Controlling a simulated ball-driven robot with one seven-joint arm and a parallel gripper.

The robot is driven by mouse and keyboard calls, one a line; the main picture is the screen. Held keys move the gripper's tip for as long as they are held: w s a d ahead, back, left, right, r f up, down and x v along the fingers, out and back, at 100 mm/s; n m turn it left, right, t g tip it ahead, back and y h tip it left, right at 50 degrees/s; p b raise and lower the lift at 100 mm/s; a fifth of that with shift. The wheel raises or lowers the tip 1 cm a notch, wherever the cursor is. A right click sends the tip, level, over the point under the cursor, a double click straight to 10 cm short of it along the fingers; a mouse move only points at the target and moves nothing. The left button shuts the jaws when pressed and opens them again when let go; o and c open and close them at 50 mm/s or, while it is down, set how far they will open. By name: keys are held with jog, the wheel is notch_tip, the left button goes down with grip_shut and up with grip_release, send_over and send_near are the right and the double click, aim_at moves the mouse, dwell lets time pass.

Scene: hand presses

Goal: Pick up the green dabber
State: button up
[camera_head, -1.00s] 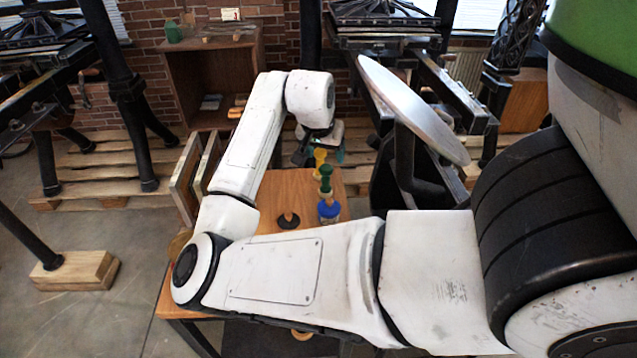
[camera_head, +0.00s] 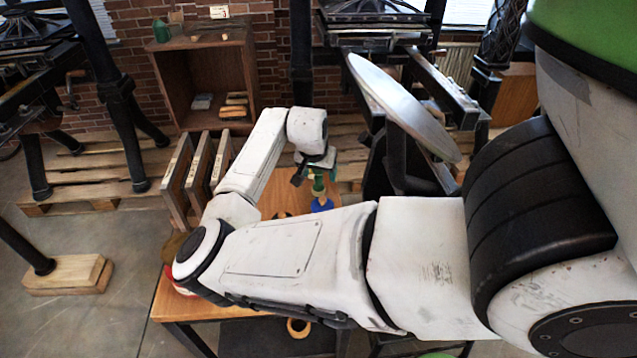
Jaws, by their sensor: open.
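The green dabber (camera_head: 318,186) stands upright on the wooden table, a narrow green shape just below my gripper (camera_head: 316,175) in the picture. A blue round piece (camera_head: 322,205) shows directly below the green; I cannot tell whether the two are joined or one is in front of the other. My gripper is open, pointing down, with its fingers at the top of the green dabber. The fingers partly hide it, and I cannot tell whether they touch it.
A dark round piece (camera_head: 283,215) lies on the table (camera_head: 288,190), partly behind my arm. Wooden frames (camera_head: 190,180) stand left of the table. A large metal disc (camera_head: 405,108) rises close on the right. My arm hides much of the table's front.

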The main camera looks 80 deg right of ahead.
jog(key=shift+d+f, duration=0.15)
jog(key=shift+f, duration=0.2)
jog(key=shift+c, duration=0.2)
jog(key=c, duration=1)
